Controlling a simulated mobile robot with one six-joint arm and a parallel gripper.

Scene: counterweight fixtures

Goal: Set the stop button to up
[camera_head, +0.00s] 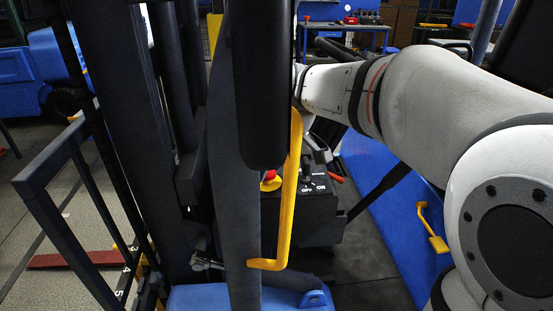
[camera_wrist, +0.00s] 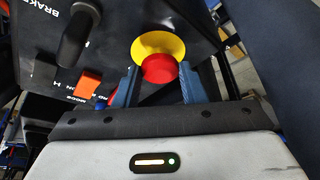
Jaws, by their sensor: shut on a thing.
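The stop button (camera_wrist: 159,68) is a red round cap on a yellow base, set in a black control panel (camera_wrist: 198,25). It also shows in the head view (camera_head: 270,182), left of the yellow handle. In the wrist view my gripper (camera_wrist: 158,74) has one blue finger on each side of the red cap, shut on it. I cannot tell whether the button is up or pressed down. In the head view my fingers are mostly hidden behind the yellow handle.
The panel carries a black brake lever (camera_wrist: 78,35) and an orange switch (camera_wrist: 88,83). In the head view a yellow bent handle (camera_head: 290,190) and a dark upright post (camera_head: 232,200) stand in front of the panel. A blue surface (camera_head: 385,200) lies to the right.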

